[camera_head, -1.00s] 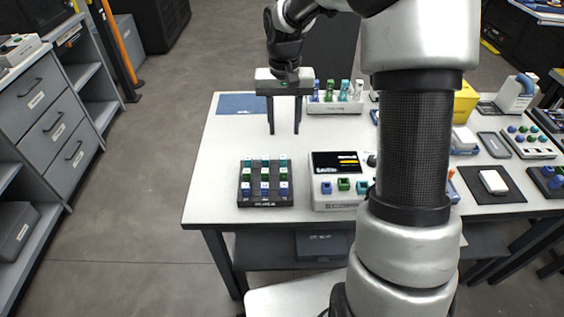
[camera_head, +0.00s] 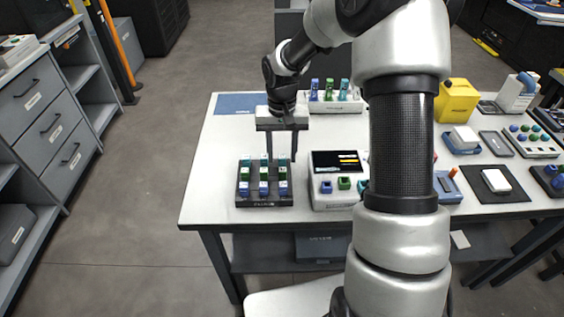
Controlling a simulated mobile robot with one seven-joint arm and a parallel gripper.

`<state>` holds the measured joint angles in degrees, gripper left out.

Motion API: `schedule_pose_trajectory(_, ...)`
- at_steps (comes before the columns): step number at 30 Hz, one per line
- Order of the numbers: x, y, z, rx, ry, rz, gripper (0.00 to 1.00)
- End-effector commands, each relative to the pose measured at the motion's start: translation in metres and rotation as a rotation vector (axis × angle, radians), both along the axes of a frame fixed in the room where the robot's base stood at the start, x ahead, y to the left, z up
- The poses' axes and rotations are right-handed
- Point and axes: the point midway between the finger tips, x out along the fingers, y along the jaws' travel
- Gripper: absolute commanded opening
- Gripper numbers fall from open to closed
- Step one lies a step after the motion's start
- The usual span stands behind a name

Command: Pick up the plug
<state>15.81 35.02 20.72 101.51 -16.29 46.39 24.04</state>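A dark rack (camera_head: 264,201) holding several small blue, green and teal plugs (camera_head: 264,174) in rows sits at the front left of the white table. My gripper (camera_head: 281,160) points down over the back edge of the rack. Its two dark fingers are apart, and I see nothing between them. The fingertips are close to the back row of plugs, but I cannot tell whether they touch. Which plug the task means cannot be told from the picture.
A grey device (camera_head: 335,200) with a screen and coloured plugs stands just right of the rack. A white holder (camera_head: 335,106) with several upright coloured pieces stands behind. My arm hides part of the table. The table (camera_head: 215,150) is clear left of the rack.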

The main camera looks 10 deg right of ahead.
Motion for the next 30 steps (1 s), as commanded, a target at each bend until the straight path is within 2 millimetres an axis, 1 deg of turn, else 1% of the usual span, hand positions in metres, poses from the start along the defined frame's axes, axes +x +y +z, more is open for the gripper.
schedule_pose_trajectory(2,0.000,0.000,0.001,0.000,0.000,0.000,0.39)
schedule_pose_trajectory(5,0.000,0.000,0.001,0.000,0.000,0.000,0.24)
schedule_pose_trajectory(9,0.000,0.000,0.001,0.000,0.000,0.000,0.00)
schedule_pose_trajectory(17,0.000,0.000,0.002,0.000,0.000,0.000,0.00)
schedule_pose_trajectory(20,0.000,0.000,0.009,0.000,-0.001,-0.001,0.00)
schedule_pose_trajectory(23,0.001,0.000,0.026,-0.001,-0.004,0.000,0.00)
schedule_pose_trajectory(30,0.001,0.000,0.075,-0.001,-0.004,0.000,0.00)
